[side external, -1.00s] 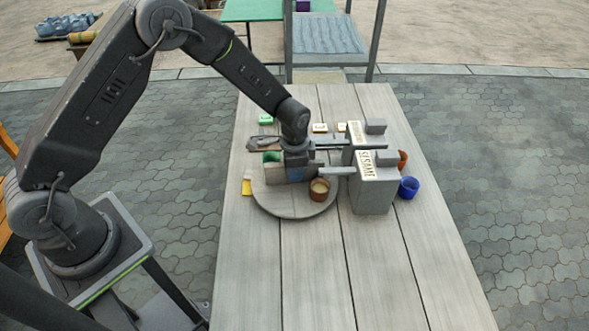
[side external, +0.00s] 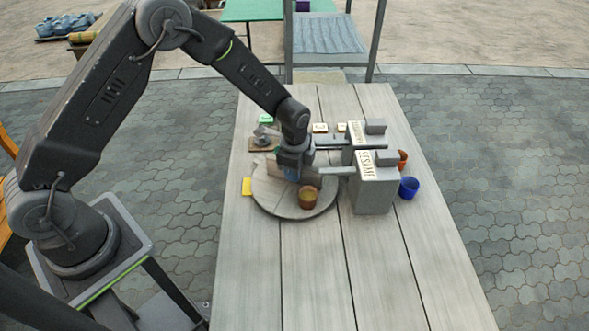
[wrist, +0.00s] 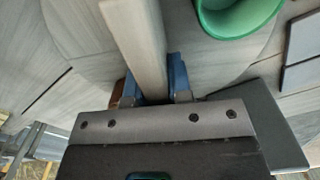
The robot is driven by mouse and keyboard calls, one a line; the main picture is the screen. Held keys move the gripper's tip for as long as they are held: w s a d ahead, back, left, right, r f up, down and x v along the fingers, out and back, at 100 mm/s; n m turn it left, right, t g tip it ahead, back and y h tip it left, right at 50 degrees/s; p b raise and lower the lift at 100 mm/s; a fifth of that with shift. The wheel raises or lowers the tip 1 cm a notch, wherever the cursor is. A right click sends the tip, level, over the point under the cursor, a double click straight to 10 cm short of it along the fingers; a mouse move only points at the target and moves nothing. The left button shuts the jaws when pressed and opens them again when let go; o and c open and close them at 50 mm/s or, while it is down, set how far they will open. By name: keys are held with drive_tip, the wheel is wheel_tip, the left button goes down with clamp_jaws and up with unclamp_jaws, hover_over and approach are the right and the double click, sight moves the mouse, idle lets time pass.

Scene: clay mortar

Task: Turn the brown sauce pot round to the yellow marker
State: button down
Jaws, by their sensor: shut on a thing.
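The brown sauce pot (side external: 308,198) stands upright near the front edge of a round grey turntable (side external: 272,206). The yellow marker (side external: 247,187) lies on the table at the turntable's left edge, apart from the pot. My gripper (side external: 292,174) is low over the turntable, behind and left of the brown pot. In the wrist view its blue fingertips (wrist: 155,80) are shut on a pale wooden bar (wrist: 135,35) that rises from the turntable. A green pot (wrist: 240,18) shows beside the bar there; my gripper hides it in the side view. A brown patch shows left of the fingers.
A blue cup (side external: 408,187) and an orange cup (side external: 402,160) stand beyond. Small label tiles (side external: 320,127) lie behind. The table's front is clear.

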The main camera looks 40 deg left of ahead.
drive_tip(key=shift+m, duration=10.6)
drive_tip(key=shift+d+m, duration=0.1)
drive_tip(key=shift+m, duration=0.4)
drive_tip(key=c, duration=1)
unclamp_jaws()
drive_tip(key=shift+c, duration=0.2)
wheel_tip(320, 180, up, 14)
